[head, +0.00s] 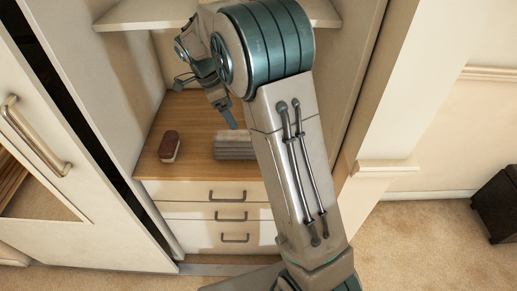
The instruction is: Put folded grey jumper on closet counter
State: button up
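The folded grey jumper (236,153) lies on the wooden closet counter (190,112), near its front edge and partly hidden behind my arm. My gripper (229,118) is inside the closet, just above the jumper's back part. Its fingertip end points down toward the jumper. The fingers are small and partly overlapping in this view, so I cannot tell whether they are open or shut, or whether they touch the jumper.
A dark brown brush-like object (169,146) lies on the counter left of the jumper. A shelf (150,12) hangs above, and drawers (230,213) sit below. A dark box (497,203) is on the carpet at the right.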

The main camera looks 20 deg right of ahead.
jog(key=s+d+r+n+t+y, duration=0.1)
jog(key=s+r+n+t, duration=0.1)
jog(key=s+n, duration=0.7)
jog(key=s+d+r+n+t+y, duration=0.2)
jog(key=s+n, duration=0.8)
jog(key=s, duration=0.7)
jog(key=shift+s+d+r+y, duration=0.15)
jog(key=shift+s+r+y, duration=0.05)
jog(key=shift+s+y, duration=0.1)
